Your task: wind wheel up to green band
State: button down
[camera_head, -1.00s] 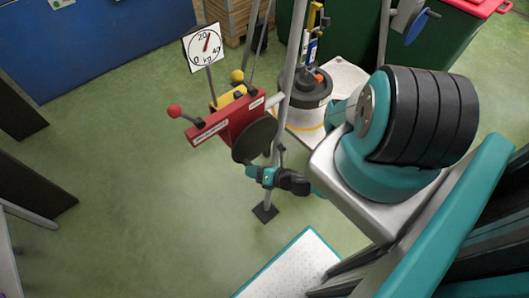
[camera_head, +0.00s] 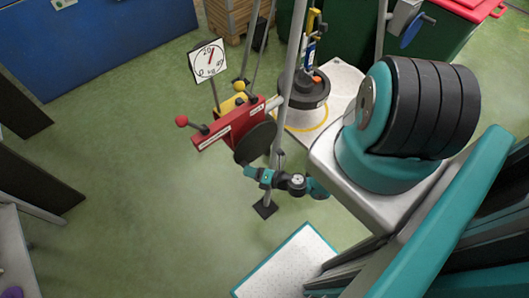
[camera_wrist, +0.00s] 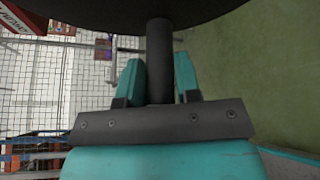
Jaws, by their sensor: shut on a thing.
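The wheel (camera_head: 257,142) is a dark round disc on the side of a red box (camera_head: 228,126) in the head view. My gripper (camera_head: 247,170) is at the wheel's lower edge. In the wrist view, the wheel's dark underside (camera_wrist: 100,8) spans the top. A dark round handle (camera_wrist: 160,55) runs from it down between the teal fingers of my gripper (camera_wrist: 158,82), which is shut on it. A white dial (camera_head: 208,61) marked in kg stands behind the box, its red needle pointing up near 20. I cannot make out a green band.
A grey post (camera_head: 291,70) stands beside the wheel on a dark foot. Behind it a dark round weight (camera_head: 306,92) with a coloured upright sits on a pale plate. A red-knobbed lever (camera_head: 183,121) sticks out left of the box. Green floor is clear to the left.

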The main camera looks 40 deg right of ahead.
jog(key=shift+a+r, duration=0.15)
jog(key=shift+r, duration=0.1)
jog(key=shift+r, duration=0.15)
jog(key=c, duration=0.7)
grip_release()
jog(key=shift+s, duration=0.1)
jog(key=shift+s, duration=0.25)
jog(key=shift+s+p, duration=0.8)
jog(key=shift+s, duration=2.85)
